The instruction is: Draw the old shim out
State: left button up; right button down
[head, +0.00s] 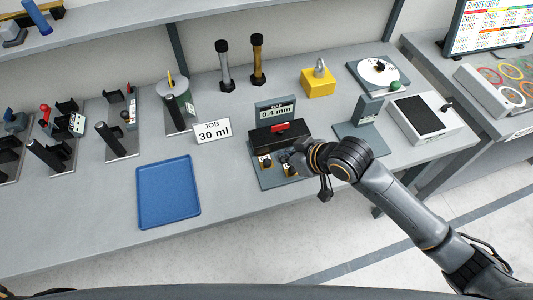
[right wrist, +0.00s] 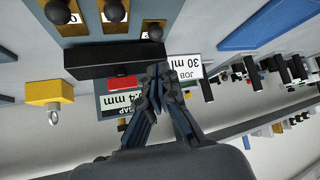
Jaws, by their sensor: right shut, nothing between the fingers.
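A red tab (head: 279,128), apparently the old shim, shows at the long black block (head: 262,139) of the gap fixture, below the "GAP 0.4 mm" sign (head: 278,112). In the right wrist view the red tab (right wrist: 122,83) sits against the edge of the black block (right wrist: 100,60). My right gripper (head: 297,164) is over the right front part of the fixture. Its fingers (right wrist: 160,72) are shut and empty, beside the end of the block and apart from the red tab. The shim's inner part is hidden. My left gripper is not in view.
Dark round knobs (right wrist: 113,11) with pale labels stand on the fixture's front part. A grey stand (head: 361,132) is at the right.

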aim_at(265, 159)
jog(key=shift+a, duration=0.15)
jog(key=p+x, duration=0.1)
jog(key=x, duration=0.8)
jog(key=shift+w+a+f+p, duration=0.15)
jog(key=shift+w+f+p, duration=0.05)
jog(key=shift+f+p, duration=0.15)
